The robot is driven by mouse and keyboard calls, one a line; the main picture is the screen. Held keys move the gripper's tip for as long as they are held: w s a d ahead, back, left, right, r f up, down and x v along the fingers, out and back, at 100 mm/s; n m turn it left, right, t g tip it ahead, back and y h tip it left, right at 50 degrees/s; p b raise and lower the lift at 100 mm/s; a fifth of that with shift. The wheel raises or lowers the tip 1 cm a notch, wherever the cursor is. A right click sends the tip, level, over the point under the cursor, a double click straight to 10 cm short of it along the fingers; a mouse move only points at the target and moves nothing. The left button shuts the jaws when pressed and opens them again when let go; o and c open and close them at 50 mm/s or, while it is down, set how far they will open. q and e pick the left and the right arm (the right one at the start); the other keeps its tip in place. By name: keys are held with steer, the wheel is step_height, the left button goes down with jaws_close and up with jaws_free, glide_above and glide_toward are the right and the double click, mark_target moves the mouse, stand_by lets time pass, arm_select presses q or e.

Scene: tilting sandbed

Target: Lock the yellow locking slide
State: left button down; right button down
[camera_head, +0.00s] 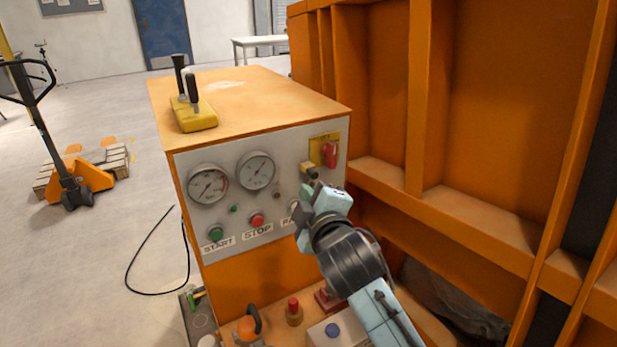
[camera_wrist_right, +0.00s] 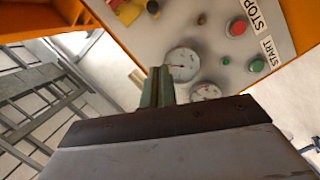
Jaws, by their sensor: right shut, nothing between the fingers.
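A yellow block with two black levers (camera_head: 194,115) sits on top of the orange control cabinet. A yellow plate with a red rotary handle (camera_head: 330,154) is at the upper right of the cabinet's grey panel; part of it shows in the wrist view (camera_wrist_right: 128,10). I cannot tell which yellow part is the locking slide. My right gripper (camera_head: 310,192) is in front of the panel, below the yellow plate and beside a small dark knob (camera_head: 311,173). Its fingers, shut and empty, also show in the wrist view (camera_wrist_right: 157,90). My left gripper is out of view.
The panel carries two gauges (camera_head: 208,184), a green START button (camera_head: 215,233) and a red STOP button (camera_head: 257,220). A ribbed orange wall (camera_head: 480,110) stands close on the right. Several items sit on the ledge below. A pallet truck (camera_head: 75,185) stands far left.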

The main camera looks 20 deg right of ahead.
mark_target(311, 170)
steer(key=shift+w, duration=0.1)
steer(key=w+d+f, duration=0.3)
steer(key=w+d, duration=0.1)
steer(key=w, duration=0.6)
steer(key=shift+w, duration=0.15)
steer(key=shift+d, duration=0.25)
steer(key=d, duration=0.1)
steer(key=d+p, duration=0.2)
steer(key=shift+w+d, duration=0.15)
steer(key=shift+w, duration=0.1)
